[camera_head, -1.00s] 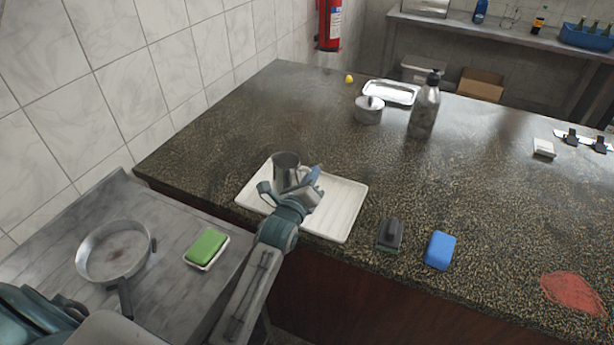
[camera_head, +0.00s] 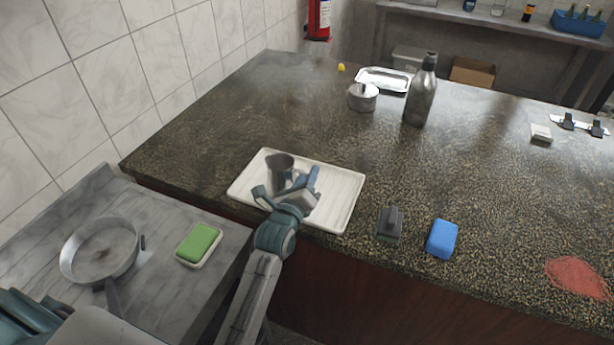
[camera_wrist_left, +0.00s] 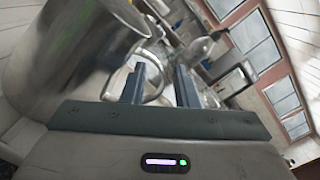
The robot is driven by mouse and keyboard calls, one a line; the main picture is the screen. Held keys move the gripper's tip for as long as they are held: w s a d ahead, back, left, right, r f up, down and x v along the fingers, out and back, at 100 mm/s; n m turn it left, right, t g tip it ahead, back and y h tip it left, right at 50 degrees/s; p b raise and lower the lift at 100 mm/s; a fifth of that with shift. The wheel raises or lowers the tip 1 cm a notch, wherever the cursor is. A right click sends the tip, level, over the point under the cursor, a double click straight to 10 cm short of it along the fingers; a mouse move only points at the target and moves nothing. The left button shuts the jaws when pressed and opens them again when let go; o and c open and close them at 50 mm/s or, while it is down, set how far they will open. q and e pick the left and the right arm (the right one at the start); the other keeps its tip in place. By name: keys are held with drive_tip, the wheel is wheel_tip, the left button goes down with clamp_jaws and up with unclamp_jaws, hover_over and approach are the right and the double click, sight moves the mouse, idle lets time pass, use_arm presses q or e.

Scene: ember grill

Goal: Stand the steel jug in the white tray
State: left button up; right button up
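The steel jug (camera_head: 279,172) looks upright at the left part of the white tray (camera_head: 340,211), on the counter's near edge. Its base is partly hidden, so contact with the tray is hard to see. My left gripper (camera_head: 288,188) is at the jug's near right side, fingers spread. In the left wrist view, the jug's body (camera_wrist_left: 65,55) fills the upper left. Its handle (camera_wrist_left: 154,78) shows at the gap between the two separated fingers (camera_wrist_left: 160,88), with space beside it. My right gripper is not in view.
A blue sponge (camera_head: 441,239) and a dark scraper-like item (camera_head: 390,224) lie right of the tray. A bottle (camera_head: 421,92), lidded pot (camera_head: 363,97) and metal tray (camera_head: 384,79) stand farther back. A pan (camera_head: 101,250) and green sponge (camera_head: 199,243) are on the lower left surface.

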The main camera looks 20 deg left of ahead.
use_arm(q)
drive_tip(key=shift+r, duration=0.1)
drive_tip(key=shift+r, duration=0.25)
drive_tip(key=s+b, duration=0.3)
drive_tip(key=s, duration=0.9)
drive_tip(key=shift+f, duration=0.35)
